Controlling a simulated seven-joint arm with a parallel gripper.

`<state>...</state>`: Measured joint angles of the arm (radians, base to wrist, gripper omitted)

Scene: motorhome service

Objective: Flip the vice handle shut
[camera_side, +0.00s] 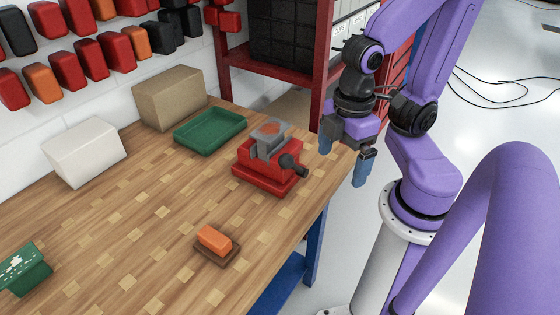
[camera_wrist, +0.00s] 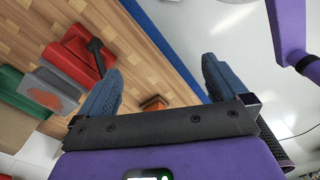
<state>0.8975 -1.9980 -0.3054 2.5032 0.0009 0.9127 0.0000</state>
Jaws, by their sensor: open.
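A red vice (camera_side: 264,167) with grey jaws stands on the wooden bench near its right edge. Its dark handle (camera_side: 293,164) with a round knob sticks out from the side facing the bench edge. In the wrist view the vice (camera_wrist: 72,55) lies left of my fingers, and the dark handle (camera_wrist: 97,56) shows just beyond the left finger. My gripper (camera_side: 343,158) is open and empty, with blue fingers, to the right of the vice and above the bench edge. The wrist view shows its two fingers (camera_wrist: 160,85) spread wide. It appears apart from the handle.
An orange block on a brown base (camera_side: 216,241) sits toward the front of the bench (camera_side: 130,225). A green tray (camera_side: 210,131), a cardboard box (camera_side: 169,96) and a white box (camera_side: 84,152) stand behind. A red shelf post (camera_side: 321,65) rises near the vice. The bench between is clear.

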